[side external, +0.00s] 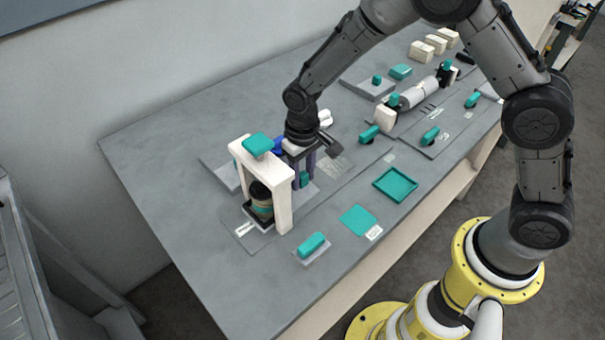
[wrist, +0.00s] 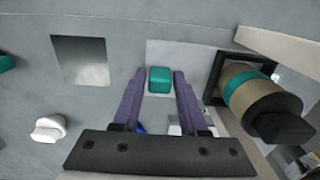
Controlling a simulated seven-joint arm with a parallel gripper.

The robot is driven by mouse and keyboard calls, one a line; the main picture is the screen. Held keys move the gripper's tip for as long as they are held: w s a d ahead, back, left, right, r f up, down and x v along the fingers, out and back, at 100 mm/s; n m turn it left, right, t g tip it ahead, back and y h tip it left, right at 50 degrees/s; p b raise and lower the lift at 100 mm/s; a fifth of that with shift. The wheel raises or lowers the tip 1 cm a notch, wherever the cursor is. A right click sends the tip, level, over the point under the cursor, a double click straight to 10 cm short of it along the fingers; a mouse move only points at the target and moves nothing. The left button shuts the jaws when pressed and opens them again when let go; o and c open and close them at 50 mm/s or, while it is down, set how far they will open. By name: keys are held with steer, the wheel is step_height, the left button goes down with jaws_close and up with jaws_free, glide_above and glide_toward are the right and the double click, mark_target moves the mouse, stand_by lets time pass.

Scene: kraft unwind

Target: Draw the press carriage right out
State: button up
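The press is a white arch-shaped frame (side external: 283,208) with a teal pad (side external: 257,145) on top. Under the arch, a black square carriage tray (side external: 258,220) holds a brown roll with a teal band (side external: 262,203); the roll also shows at the right in the wrist view (wrist: 245,92). My gripper (side external: 305,172) points down just behind the arch. Its purple fingers (wrist: 160,76) stand on either side of a small teal block (wrist: 159,80), with thin gaps seeming to show. The block's link to the carriage is hidden.
A teal tray (side external: 395,198), a flat teal square (side external: 357,220) and a teal handle on a grey plate (side external: 312,244) lie in front. A white roller (side external: 418,95) and pale blocks (side external: 428,47) stand at the back right. The table's left part is bare.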

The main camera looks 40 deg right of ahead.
jaws_close()
stand_by(1.1)
